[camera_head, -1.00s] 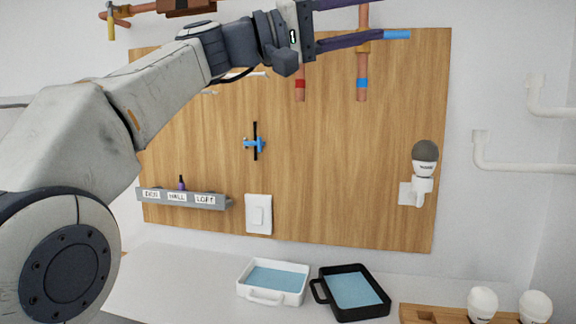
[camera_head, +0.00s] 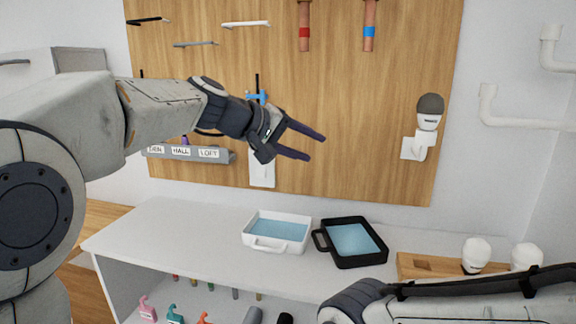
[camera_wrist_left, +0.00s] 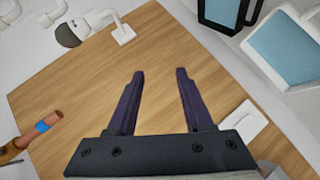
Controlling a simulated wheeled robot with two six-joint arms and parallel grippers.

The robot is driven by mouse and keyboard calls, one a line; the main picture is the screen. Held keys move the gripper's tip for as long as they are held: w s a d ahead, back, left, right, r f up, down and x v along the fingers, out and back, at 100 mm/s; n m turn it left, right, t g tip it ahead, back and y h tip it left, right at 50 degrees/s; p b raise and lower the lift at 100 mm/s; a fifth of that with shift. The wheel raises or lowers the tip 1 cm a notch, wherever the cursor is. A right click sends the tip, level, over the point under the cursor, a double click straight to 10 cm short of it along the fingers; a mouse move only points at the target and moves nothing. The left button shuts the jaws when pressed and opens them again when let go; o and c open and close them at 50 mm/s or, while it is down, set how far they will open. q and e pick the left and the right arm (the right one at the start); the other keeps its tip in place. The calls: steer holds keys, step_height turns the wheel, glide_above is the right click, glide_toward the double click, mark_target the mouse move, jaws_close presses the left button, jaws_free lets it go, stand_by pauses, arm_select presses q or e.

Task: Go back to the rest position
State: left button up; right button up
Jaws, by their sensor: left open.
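My left gripper (camera_head: 312,146) reaches in from the left in the head view, in front of the wooden wall panel (camera_head: 340,120). Its dark purple fingers point right and slightly down. In the left wrist view the two fingers (camera_wrist_left: 160,75) are apart with nothing between them, and the panel lies beyond them. Part of my right arm (camera_head: 450,300) shows at the bottom right of the head view. Its gripper is not visible.
A white tray (camera_head: 250,240) and a black tray (camera_head: 375,260) stand on the white counter (camera_head: 190,225). A wooden block (camera_head: 410,262) with white bulbs (camera_head: 476,252) is at right. A dark-topped bulb (camera_head: 428,120) sits in a wall socket. White pipes (camera_head: 520,122) run along the right wall.

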arm_select(q)
steer(key=s+a+f+y, duration=0.2)
steer(key=a+f, duration=0.2)
steer(key=f, duration=0.3)
steer(key=s+a+f+g+y, duration=0.1)
steer(key=s+a+f+y, duration=0.1)
steer(key=a+f, duration=0.2)
steer(key=s+a+f+g+y, duration=0.1)
steer(key=a+f, duration=0.4)
steer(key=f, duration=0.6)
steer(key=shift+s+f+y, duration=0.1)
steer(key=shift+s+y, duration=0.65)
steer(key=shift+y, duration=0.15)
steer(key=s+a+f+m+g+y, duration=0.1)
steer(key=s+a+f+y, duration=0.1)
steer(key=s+a+f, duration=0.4)
steer(key=s+a+f+m+g+y, duration=0.1)
steer(key=s+a+f+g+y, duration=0.15)
steer(key=s+f, duration=0.55)
steer(key=s+d+r+m+g+h+p, duration=0.1)
steer(key=s+d+r+m+p, duration=0.3)
steer(key=s+d+r+p, duration=0.1)
steer(key=s+d+r+m+g+h+p, duration=0.1)
steer(key=s+d+r+m+p, duration=0.2)
steer(key=s+d+r+p, duration=0.2)
steer(key=s+d+r, duration=0.3)
steer(key=s+r, duration=0.1)
steer(key=r, duration=0.3)
steer(key=shift+s+m, duration=0.15)
steer(key=shift+m, duration=0.25)
